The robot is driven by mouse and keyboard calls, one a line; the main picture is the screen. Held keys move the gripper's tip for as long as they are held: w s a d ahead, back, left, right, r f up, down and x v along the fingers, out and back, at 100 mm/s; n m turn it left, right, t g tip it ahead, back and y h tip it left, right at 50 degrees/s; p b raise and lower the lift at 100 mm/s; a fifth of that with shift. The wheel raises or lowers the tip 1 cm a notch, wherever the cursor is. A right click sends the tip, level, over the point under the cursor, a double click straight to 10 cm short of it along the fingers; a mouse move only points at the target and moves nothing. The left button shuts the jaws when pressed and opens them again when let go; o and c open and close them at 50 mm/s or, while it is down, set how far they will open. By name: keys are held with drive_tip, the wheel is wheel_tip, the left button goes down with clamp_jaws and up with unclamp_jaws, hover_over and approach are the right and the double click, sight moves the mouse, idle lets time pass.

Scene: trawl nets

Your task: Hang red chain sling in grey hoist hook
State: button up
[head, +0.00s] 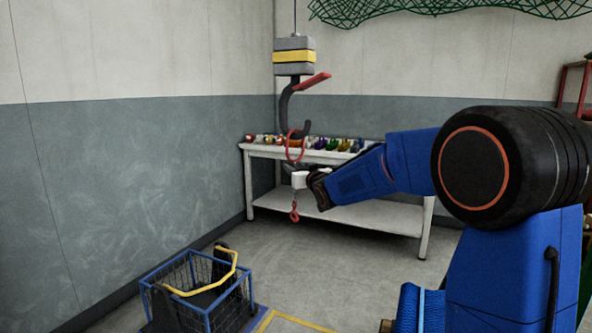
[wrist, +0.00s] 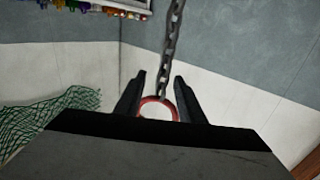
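The grey hoist hook (head: 285,104) hangs under a grey block with a yellow band, its opening to the right and its red latch (head: 312,81) raised. The red chain sling has a red ring (head: 295,158), a chain below it and a small red hook (head: 294,214) at the bottom. My gripper (head: 299,180) holds the sling near its ring. In the wrist view the ring (wrist: 158,101) lies between the fingers (wrist: 158,92), with the chain (wrist: 171,50) running from it. In the head view the ring's top overlaps the hook's bowl; I cannot tell whether it is threaded.
A white bench (head: 340,214) with several colourful items on top stands behind my gripper. A blue wire basket (head: 207,318) with a yellow handle is on the floor at lower left. A green net (head: 440,8) hangs on the back wall. The floor between basket and bench is clear.

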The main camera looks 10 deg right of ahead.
drive_tip(key=shift+s+f, duration=0.1)
drive_tip(key=v, duration=1.7)
drive_tip(key=s+d+f+m+g+h, duration=0.1)
drive_tip(key=s+d+f+g+h, duration=0.15)
drive_tip(key=s+f, duration=0.45)
drive_tip(key=s+d+f+m+g+h, duration=0.2)
drive_tip(key=s+d+f+g, duration=0.15)
drive_tip(key=s, duration=0.75)
drive_tip(key=s+f+g, duration=0.3)
drive_tip(key=s+f, duration=0.2)
drive_tip(key=s, duration=0.7)
drive_tip(key=s+f+g, duration=0.3)
drive_tip(key=s+f, duration=0.2)
drive_tip(key=s, duration=0.6)
drive_tip(key=shift+s+f+g, duration=0.3)
drive_tip(key=shift+s+g, duration=0.1)
drive_tip(key=shift+d+y, duration=0.1)
drive_tip(key=shift+y, duration=0.15)
